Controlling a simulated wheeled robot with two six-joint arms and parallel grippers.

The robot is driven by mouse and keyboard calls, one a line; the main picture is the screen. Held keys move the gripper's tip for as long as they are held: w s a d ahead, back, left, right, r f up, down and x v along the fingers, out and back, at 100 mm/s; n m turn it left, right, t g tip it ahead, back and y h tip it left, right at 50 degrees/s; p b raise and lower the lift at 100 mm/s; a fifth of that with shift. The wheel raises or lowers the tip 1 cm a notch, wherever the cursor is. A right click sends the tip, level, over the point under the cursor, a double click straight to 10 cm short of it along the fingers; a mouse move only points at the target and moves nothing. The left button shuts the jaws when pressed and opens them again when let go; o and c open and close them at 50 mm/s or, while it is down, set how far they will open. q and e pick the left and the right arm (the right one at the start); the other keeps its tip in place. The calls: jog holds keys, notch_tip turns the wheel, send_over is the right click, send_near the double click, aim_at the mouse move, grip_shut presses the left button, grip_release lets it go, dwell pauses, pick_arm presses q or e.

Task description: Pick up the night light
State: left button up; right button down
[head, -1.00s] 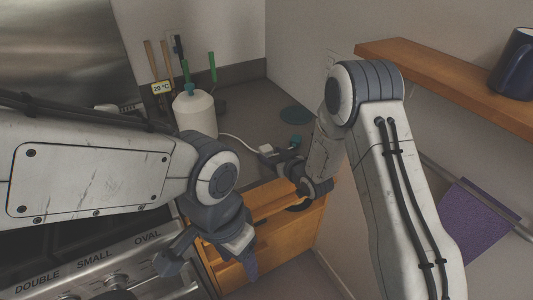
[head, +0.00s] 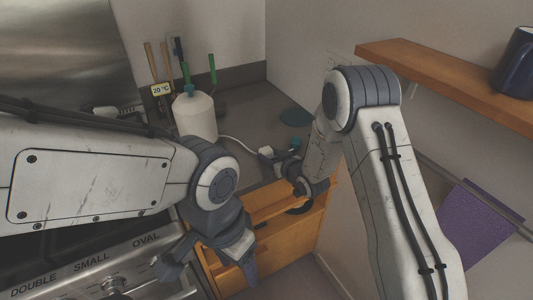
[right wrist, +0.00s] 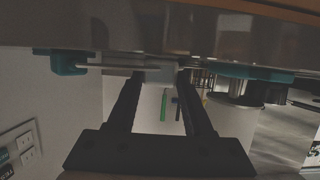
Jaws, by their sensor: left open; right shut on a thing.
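In the head view my right gripper (head: 285,162) is at the counter's front edge, above the wooden drawer front. In the right wrist view, which is upside down, my right gripper (right wrist: 161,76) is shut on a small pale block (right wrist: 160,73) that I take for the night light. The block is close to the counter surface; I cannot tell if it touches it. In the head view a small white block (head: 265,151) shows at the fingertips, partly hidden by them. My left gripper (head: 208,265) is open and empty, low in front of the wooden drawers.
A white bottle (head: 195,117) stands on the counter, with a white cable (head: 238,143) running past it. A small teal object (head: 295,143) is beside my right fingers, and a teal disc (head: 296,116) lies behind. The stove (head: 110,270) is at lower left; a shelf (head: 450,85) is upper right.

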notch_tip(320, 180, up, 8)
jog(key=p, duration=0.5)
